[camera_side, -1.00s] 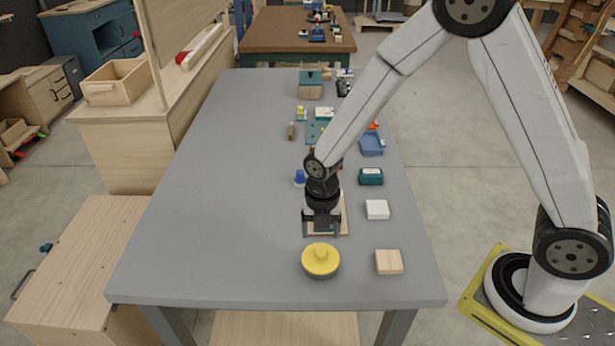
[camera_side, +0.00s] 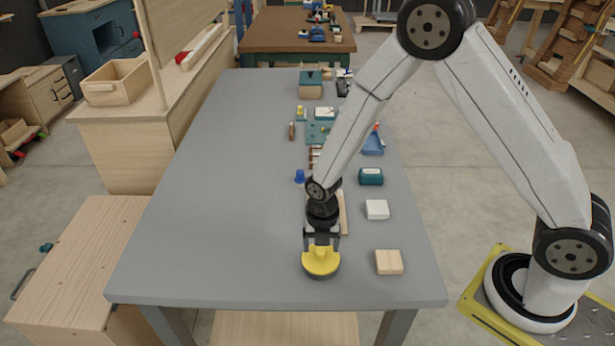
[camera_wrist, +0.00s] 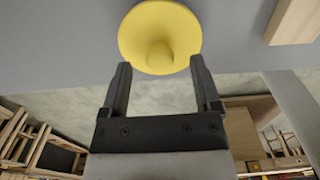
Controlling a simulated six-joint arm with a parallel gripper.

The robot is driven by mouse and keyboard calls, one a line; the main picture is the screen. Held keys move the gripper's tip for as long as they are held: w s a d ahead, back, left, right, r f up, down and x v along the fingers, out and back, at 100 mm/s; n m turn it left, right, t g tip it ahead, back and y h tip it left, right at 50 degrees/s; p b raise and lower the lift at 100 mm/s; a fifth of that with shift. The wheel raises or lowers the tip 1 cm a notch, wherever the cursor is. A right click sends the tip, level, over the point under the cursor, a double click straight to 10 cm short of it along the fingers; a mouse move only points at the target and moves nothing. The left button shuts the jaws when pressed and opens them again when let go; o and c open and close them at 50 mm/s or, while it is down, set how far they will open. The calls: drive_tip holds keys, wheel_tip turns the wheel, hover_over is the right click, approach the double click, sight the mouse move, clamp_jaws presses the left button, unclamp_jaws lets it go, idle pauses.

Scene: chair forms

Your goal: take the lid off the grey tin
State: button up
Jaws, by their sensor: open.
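The grey tin (camera_side: 321,276) stands near the front edge of the table, with its yellow lid (camera_side: 320,264) on top. In the wrist view the round yellow lid (camera_wrist: 141,32) with its central knob (camera_wrist: 160,56) fills the top middle and hides the tin's body. My gripper (camera_side: 321,244) is just above and behind the lid in the side view, hiding part of it. In the wrist view my gripper (camera_wrist: 160,75) is open, its two fingers spread on either side of the knob's line. Nothing is held. I cannot tell whether the fingers touch the lid.
A light wooden block (camera_side: 388,262) lies right of the tin, and a white block (camera_side: 377,210) lies behind it. A teal box (camera_side: 371,177) and a blue piece (camera_side: 299,176) are farther back. The table's left side (camera_side: 200,230) is clear.

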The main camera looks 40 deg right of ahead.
drive_tip(key=shift+f, duration=1.1)
drive_tip(key=shift+c, duration=0.2)
clamp_jaws()
